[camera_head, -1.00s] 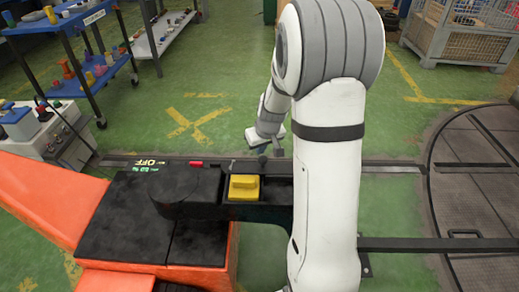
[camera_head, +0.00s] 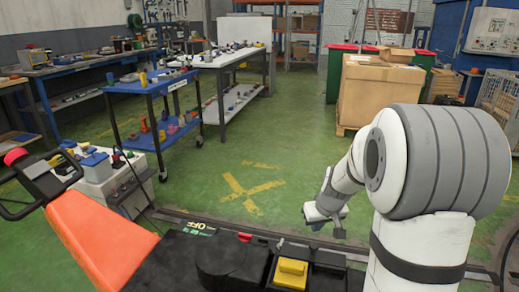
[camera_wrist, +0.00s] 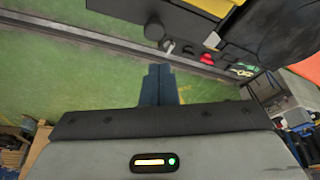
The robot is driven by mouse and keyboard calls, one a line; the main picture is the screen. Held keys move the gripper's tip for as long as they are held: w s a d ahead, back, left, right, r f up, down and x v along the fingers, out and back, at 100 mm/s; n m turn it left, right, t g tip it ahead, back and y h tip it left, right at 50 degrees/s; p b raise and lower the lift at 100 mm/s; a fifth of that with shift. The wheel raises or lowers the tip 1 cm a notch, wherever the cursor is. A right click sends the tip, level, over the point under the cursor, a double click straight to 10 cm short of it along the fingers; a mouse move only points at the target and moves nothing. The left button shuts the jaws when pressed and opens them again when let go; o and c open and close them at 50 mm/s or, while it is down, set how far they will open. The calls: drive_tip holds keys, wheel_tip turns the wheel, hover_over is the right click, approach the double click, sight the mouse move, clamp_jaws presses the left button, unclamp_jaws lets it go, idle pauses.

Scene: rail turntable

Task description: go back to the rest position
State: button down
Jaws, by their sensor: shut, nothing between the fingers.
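My gripper (camera_head: 338,231) hangs off the end of my white and grey arm, right of the middle in the head view, above the green floor by the rail. In the wrist view my gripper's dark fingers (camera_wrist: 158,70) lie side by side with no gap and nothing between them. They are apart from everything around and point over the floor and rail.
A cardboard box (camera_head: 378,92) stands at the back. The floor between is clear.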

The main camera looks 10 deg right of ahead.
drive_tip(key=s+a+r+p, duration=0.4)
drive_tip(key=s+r+p, duration=0.4)
drive_tip(key=s+r, duration=0.3)
drive_tip(key=s+a+r+g+p, duration=0.1)
drive_tip(key=s+a+r+p, duration=0.4)
drive_tip(key=s+r+p, duration=0.4)
drive_tip(key=s+r, duration=0.3)
drive_tip(key=r, duration=0.3)
drive_tip(key=shift+a+m, duration=0.25)
drive_tip(key=shift+m, duration=0.15)
